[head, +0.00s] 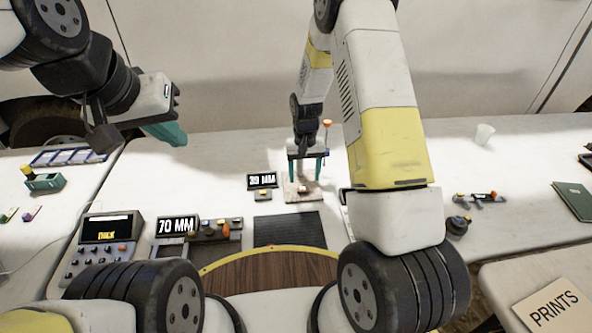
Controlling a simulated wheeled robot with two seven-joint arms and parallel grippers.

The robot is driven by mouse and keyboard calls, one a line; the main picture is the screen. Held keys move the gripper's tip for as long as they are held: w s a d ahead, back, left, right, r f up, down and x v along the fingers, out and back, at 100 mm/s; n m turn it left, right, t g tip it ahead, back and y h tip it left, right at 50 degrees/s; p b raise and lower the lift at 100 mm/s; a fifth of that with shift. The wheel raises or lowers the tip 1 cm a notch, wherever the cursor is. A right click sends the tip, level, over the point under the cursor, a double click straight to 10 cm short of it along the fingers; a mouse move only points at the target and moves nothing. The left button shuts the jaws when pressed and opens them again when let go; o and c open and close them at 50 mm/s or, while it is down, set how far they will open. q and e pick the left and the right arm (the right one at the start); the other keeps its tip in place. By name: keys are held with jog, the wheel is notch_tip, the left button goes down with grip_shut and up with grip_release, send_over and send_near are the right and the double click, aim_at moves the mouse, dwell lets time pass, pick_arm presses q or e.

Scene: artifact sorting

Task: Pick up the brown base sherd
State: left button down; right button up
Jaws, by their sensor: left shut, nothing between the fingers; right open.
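My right gripper (306,177) is open and points down over a pale square plate (301,198) near the middle of the table. Its two teal fingers stand apart, on either side of a small brownish piece (302,189) on that plate. This piece may be the brown base sherd, but it is too small and too covered to be sure. I cannot tell whether the fingers touch it. My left gripper (178,136) is shut and empty, raised over the left part of the table.
A display reading "39 MM" (262,181) stands just left of the plate. A "70 MM" display (177,227) and a keypad device (106,232) are at front left. A dark mat (289,230) lies in front. A white cup (484,134) stands at back right.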

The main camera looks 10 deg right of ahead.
aim_at(303, 191)
jog(key=f, duration=0.5)
jog(key=shift+s+a, duration=0.15)
jog(key=shift+s, duration=0.05)
grip_shut()
jog(key=shift+r, duration=0.15)
